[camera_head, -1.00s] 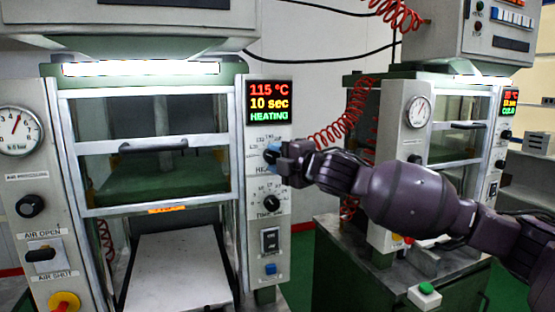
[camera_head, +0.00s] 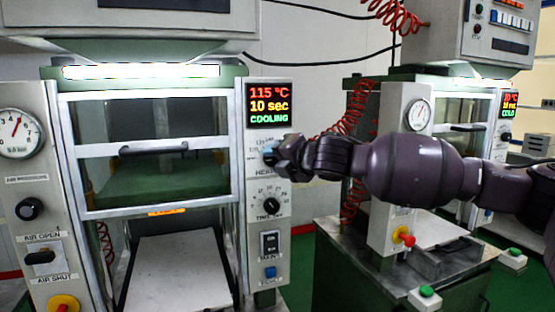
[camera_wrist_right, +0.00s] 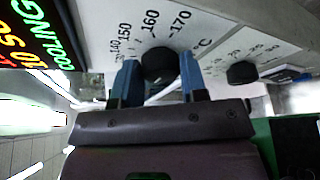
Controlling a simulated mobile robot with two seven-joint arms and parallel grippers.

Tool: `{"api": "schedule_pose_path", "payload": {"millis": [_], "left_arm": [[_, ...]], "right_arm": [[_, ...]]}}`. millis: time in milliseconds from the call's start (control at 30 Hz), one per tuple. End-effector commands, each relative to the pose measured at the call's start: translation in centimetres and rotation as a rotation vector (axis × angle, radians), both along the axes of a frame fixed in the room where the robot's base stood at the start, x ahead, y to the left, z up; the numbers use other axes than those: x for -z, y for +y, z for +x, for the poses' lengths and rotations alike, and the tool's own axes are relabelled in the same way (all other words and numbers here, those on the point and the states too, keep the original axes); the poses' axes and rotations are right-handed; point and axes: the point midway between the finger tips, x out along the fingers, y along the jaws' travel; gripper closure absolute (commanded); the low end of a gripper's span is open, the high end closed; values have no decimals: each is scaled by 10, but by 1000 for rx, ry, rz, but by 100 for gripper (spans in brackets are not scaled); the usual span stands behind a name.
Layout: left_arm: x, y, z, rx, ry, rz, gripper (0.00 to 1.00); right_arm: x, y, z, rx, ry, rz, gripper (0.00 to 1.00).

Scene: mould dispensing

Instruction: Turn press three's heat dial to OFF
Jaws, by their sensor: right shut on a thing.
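The near press (camera_head: 150,150) fills the left of the head view, and its display (camera_head: 268,105) reads 115 °C, 10 sec, COOLING. Its heat dial (camera_wrist_right: 158,64) is a black knob with a printed temperature scale around it, seen in the right wrist view. My right gripper (camera_head: 271,155) is at this dial, and its blue fingers (camera_wrist_right: 158,80) are shut on the knob from both sides. In the head view the gripper hides most of the dial. I cannot read the dial's pointer. My left gripper is not in view.
The time dial (camera_head: 271,206) sits just below the heat dial, with a switch (camera_head: 269,243) and a blue button (camera_head: 270,272) under it. A second press (camera_head: 405,170) with a red coiled hose (camera_head: 345,130) stands behind my right arm.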

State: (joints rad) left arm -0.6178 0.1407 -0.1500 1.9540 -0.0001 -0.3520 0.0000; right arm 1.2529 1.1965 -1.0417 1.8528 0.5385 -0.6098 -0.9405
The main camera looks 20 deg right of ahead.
Motion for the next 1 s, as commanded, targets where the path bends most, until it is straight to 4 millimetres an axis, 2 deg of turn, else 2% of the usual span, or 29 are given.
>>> {"api": "schedule_pose_path", "payload": {"millis": [333, 367, 500, 833, 1000], "left_arm": [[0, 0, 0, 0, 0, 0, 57], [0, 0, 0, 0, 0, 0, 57], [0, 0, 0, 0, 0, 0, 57], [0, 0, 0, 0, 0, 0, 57], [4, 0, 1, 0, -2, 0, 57]], "right_arm": [[2, 1, 0, -3, 1, -5, 84], [2, 1, 0, -3, 1, -5, 57], [1, 1, 0, -2, 1, -5, 36], [0, -1, -2, -1, 0, -3, 35], [-2, -7, -17, 0, 0, -3, 35]]}}
